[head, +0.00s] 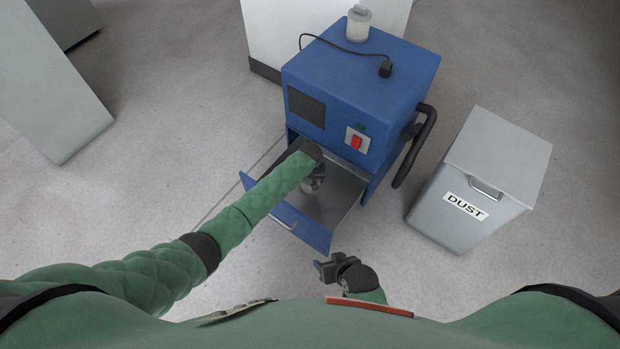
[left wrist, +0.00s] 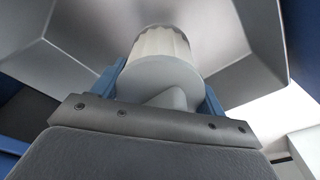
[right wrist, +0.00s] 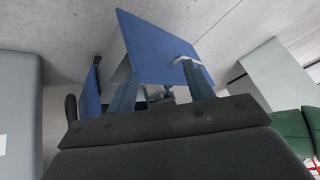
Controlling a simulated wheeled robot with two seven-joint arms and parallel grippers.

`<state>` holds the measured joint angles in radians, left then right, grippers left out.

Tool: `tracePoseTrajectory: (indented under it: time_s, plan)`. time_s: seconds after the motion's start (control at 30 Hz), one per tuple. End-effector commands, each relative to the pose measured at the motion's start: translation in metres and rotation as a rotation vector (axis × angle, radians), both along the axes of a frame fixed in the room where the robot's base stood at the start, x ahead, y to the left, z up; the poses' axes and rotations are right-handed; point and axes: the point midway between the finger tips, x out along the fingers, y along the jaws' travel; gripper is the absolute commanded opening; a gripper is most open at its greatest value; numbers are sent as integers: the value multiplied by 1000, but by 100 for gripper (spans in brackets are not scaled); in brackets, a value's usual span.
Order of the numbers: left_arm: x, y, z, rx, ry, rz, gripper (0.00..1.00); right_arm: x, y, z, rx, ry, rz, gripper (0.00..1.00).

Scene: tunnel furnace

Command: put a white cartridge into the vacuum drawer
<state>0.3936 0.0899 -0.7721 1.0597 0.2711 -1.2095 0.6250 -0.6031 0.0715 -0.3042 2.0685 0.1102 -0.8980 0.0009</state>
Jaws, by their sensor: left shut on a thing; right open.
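The blue vacuum machine (head: 340,85) stands at the centre of the head view with its drawer (head: 345,196) pulled out. My left gripper (head: 314,178) reaches down into the drawer. In the left wrist view my left gripper (left wrist: 165,95) is shut on a white ribbed cartridge (left wrist: 160,50), by its grey end, with the grey metal drawer walls around it. In the head view the cartridge is mostly hidden by my left arm. My right gripper (head: 335,268) is open and empty in front of the drawer. The right wrist view shows the blue drawer front (right wrist: 165,45) beyond its fingers.
A grey bin labelled DUST (head: 490,175) stands to the right of the machine. A white jar (head: 358,24) and a black cable plug (head: 385,68) are on the machine's top. A black hose handle (head: 415,145) sticks out on its right side.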

Motion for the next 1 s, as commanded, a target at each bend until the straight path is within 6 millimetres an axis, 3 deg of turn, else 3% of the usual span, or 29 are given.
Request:
tracePoseTrajectory:
  time_s: [0.03,0.7,1.0]
  plan:
    - [0,0,-5,0,-1,0,46,-1,0,-13,0,-6,-3,52]
    - [0,0,-47,0,-1,0,46,-14,-2,-142,15,-107,-43,52]
    - [1,0,-85,0,-1,0,46,-9,-2,-179,19,-135,-51,52]
